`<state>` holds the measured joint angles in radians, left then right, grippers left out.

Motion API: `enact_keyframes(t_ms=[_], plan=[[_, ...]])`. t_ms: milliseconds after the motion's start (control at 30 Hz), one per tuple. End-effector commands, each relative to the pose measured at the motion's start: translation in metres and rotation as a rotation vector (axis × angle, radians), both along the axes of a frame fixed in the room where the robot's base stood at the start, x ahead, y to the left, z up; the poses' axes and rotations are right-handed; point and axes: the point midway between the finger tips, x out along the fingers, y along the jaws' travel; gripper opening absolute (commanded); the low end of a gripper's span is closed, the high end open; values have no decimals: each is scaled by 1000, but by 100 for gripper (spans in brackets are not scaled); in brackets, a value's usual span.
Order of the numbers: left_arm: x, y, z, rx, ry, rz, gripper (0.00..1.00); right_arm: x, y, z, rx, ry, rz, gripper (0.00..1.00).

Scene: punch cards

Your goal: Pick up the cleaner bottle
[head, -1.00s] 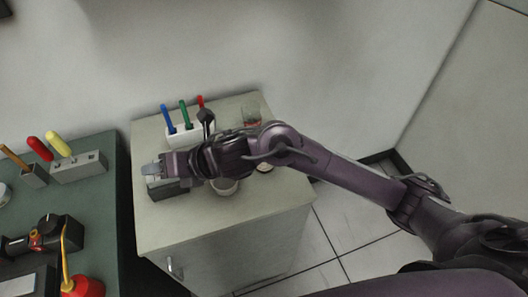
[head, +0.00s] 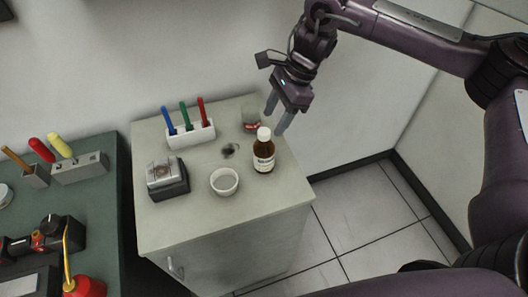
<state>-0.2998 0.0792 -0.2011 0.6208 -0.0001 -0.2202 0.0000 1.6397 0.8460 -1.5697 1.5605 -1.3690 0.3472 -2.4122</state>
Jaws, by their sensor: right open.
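The cleaner bottle (head: 264,152) is a brown bottle with a white cap and a pale label. It stands upright on the right part of the cabinet top. My right gripper (head: 277,121) is open and empty, with its two grey fingers pointing down, above and slightly right of the bottle in the head view. I see no contact between the fingers and the bottle. My left gripper is not in view.
On the cabinet top (head: 165,222) stand a white cup (head: 224,181), a dark box with a grey top (head: 167,178), a white holder with marker pens (head: 191,136), and a glass jar (head: 251,120) close behind the bottle. A green bench (head: 103,205) with tools is at left.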

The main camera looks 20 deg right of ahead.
Motion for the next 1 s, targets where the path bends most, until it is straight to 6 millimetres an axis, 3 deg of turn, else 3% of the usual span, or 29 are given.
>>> enact_keyframes(t_ms=[267,400,667,1000], plan=[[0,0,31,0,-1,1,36,1,23,-27,1,2,2,54],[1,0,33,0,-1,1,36,1,27,-45,0,0,-1,54],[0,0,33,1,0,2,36,2,29,-50,1,-3,-1,54],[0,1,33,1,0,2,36,2,29,-50,1,-3,-1,12]])
